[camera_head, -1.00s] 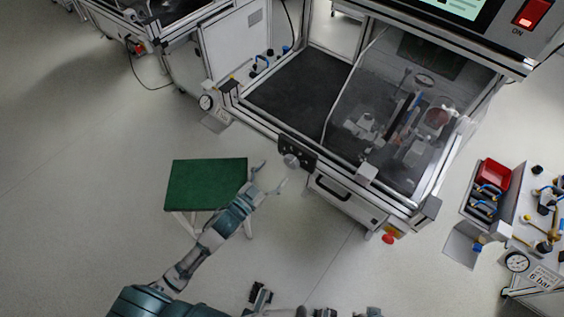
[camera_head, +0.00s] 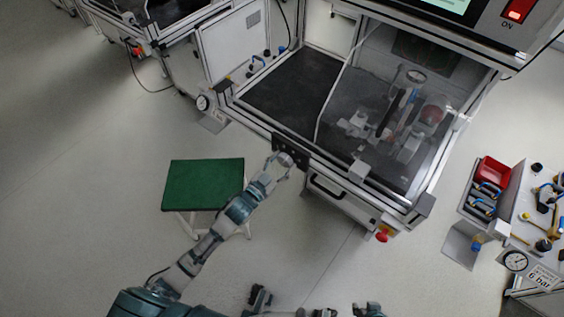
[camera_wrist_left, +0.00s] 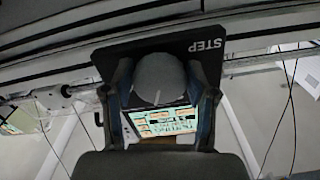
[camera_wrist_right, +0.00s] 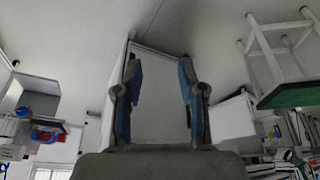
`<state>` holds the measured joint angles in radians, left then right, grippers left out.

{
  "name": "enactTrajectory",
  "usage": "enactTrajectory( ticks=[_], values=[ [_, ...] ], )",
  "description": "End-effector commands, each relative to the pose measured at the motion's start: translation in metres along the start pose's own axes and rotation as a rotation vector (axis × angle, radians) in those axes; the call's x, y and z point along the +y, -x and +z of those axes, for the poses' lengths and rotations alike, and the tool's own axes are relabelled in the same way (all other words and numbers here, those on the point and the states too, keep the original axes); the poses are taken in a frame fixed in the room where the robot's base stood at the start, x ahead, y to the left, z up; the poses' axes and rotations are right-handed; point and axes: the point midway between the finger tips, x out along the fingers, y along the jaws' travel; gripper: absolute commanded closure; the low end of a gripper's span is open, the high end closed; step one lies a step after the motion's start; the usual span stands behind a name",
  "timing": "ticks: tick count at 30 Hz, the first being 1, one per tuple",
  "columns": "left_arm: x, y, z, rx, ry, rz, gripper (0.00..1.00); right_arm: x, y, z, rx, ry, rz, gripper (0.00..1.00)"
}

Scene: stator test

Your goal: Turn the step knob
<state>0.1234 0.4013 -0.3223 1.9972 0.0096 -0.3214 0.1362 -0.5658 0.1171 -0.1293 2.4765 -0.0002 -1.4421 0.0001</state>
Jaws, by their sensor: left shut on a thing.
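The step knob (camera_wrist_left: 160,80) is a round grey knob with a white line, on a dark plate (camera_wrist_left: 212,44) marked STEP. In the head view the knob (camera_head: 286,160) sits on the front frame of the test machine. My left gripper (camera_head: 279,163) reaches it from below left. In the left wrist view my left gripper (camera_wrist_left: 162,92) has one finger on each side of the knob and is shut on it. The white line points downward in that view. My right gripper (camera_wrist_right: 157,85) is open and empty in the right wrist view, its fingers wide apart.
A green-topped stool (camera_head: 203,184) stands beside my left forearm. The machine's drawer handle (camera_head: 326,187) and a red button (camera_head: 381,236) are right of the knob. A bench with a red bin (camera_head: 493,170) and gauge stands at the right. Open floor lies between.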

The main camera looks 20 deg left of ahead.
Motion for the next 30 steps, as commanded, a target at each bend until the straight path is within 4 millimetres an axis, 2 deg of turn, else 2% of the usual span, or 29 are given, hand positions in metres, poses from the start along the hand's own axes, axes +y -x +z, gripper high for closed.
enactTrajectory(
  ticks=[1, 14, 20, 30],
  values=[
    [0.000, -0.001, -0.006, 0.015, 0.002, 0.002, 0.77, 0.001, 0.000, 0.000, 0.000, 0.001, 0.002, 0.60],
    [-0.001, 0.001, -0.005, 0.017, -0.008, 0.007, 0.78, 0.000, 0.003, 0.003, -0.020, 0.003, 0.001, 0.60],
    [-0.002, 0.002, -0.006, 0.013, -0.087, 0.005, 0.78, 0.003, 0.011, 0.032, -0.153, -0.005, 0.005, 0.60],
    [-0.002, 0.002, -0.006, 0.013, -0.356, 0.004, 0.78, 0.001, -0.059, 0.042, -0.160, 0.002, 0.004, 0.60]
  ],
)
